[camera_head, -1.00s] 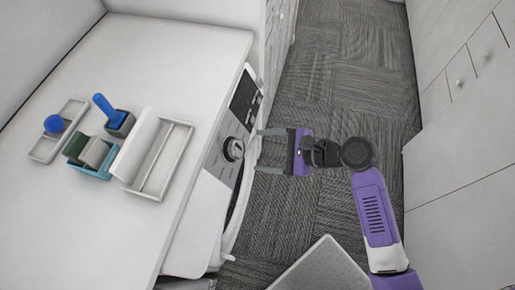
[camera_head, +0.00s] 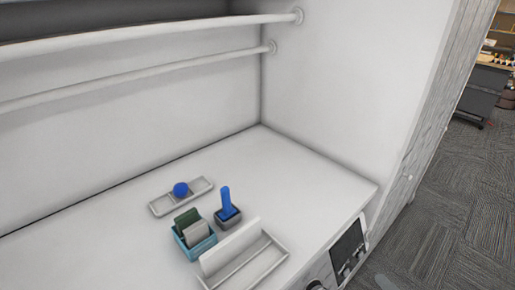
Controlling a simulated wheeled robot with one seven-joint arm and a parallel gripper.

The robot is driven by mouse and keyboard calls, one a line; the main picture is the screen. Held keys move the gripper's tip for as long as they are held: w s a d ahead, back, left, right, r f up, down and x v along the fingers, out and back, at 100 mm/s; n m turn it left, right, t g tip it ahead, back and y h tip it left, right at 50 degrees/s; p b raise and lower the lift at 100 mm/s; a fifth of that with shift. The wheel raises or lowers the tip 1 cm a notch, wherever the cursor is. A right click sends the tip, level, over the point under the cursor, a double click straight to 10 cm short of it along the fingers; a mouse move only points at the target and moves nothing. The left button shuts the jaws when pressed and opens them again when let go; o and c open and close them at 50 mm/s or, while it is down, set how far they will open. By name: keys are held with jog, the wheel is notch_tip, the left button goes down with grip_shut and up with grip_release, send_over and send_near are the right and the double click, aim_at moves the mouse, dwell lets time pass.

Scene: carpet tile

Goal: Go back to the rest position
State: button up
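My gripper is almost wholly out of the head view. Whether the gripper is open or shut does not show. The white counter (camera_head: 310,175) holds several small items, and nothing on it is touched by my arm.
A tray (camera_head: 158,207) with a blue ball (camera_head: 181,189), a teal box (camera_head: 196,251) with sponge-like blocks, a grey cup (camera_head: 229,219) with a blue stick and a white rack (camera_head: 262,262) stand on the counter. Hanging rails (camera_head: 150,38) cross above. Carpet (camera_head: 450,220) is open at right.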

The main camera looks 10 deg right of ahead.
jog(key=s+a+r+n+b, duration=0.1)
jog(key=s+a+n+b, duration=0.1)
jog(key=s+a+n, duration=0.2)
jog(key=s+a+r+n+t+b, duration=0.1)
jog(key=s+a+n, duration=0.2)
jog(key=s+n, duration=0.5)
jog(key=s+a+r+n+b, duration=0.1)
jog(key=s+a+n, duration=0.3)
jog(key=s, duration=0.7)
jog(key=shift+s+a+n+t+b, duration=0.35)
jog(key=shift+n+b, duration=0.5)
jog(key=shift+n, duration=0.15)
